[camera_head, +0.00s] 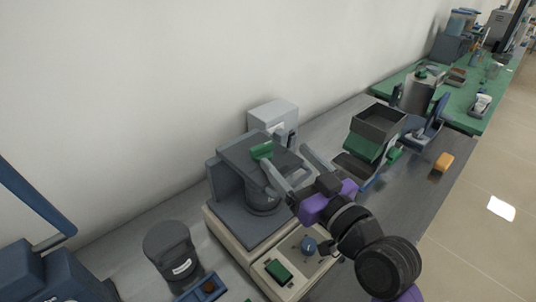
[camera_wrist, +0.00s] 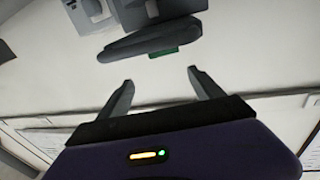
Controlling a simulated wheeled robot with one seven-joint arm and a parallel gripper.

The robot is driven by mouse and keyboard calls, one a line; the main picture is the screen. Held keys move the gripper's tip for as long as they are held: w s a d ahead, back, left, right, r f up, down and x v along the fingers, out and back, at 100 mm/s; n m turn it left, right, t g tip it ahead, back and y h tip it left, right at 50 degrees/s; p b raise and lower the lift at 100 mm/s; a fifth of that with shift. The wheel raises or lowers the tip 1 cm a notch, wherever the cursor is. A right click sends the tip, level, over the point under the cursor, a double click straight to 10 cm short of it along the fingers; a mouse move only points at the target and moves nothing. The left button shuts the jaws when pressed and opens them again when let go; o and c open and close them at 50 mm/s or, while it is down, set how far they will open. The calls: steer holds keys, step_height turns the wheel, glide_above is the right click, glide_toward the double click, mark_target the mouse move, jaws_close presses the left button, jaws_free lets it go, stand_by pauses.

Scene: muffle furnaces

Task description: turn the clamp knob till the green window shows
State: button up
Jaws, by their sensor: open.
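The machine (camera_head: 228,232) has a pale base and a dark grey upper part. In the wrist view a dark grey bar-shaped handle (camera_wrist: 138,42), which looks like the clamp knob, lies ahead of the fingertips, with a small green patch (camera_wrist: 164,53) at its lower edge. In the head view a green piece (camera_head: 262,150) shows at the machine's top, close to one finger. I cannot tell whether this is the window. My gripper (camera_head: 286,156) is open and empty, its fingers (camera_wrist: 161,77) spread on this side of the handle with a gap.
The base front carries a blue knob (camera_head: 308,244) and a green switch (camera_head: 279,270). A dark round container (camera_head: 168,247) stands left. A wall runs behind the bench.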

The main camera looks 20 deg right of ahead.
mark_target(263, 148)
steer(key=shift+n+g+y, duration=0.3)
steer(key=shift+n, duration=0.1)
steer(key=w, duration=0.2)
steer(key=w+a+f+p, duration=0.1)
steer(key=w, duration=0.2)
steer(key=w+a+p, duration=0.1)
steer(key=w, duration=0.1)
steer(key=shift+w+a+f, duration=0.15)
steer(key=shift+w+f, duration=0.1)
steer(key=shift+f, duration=0.05)
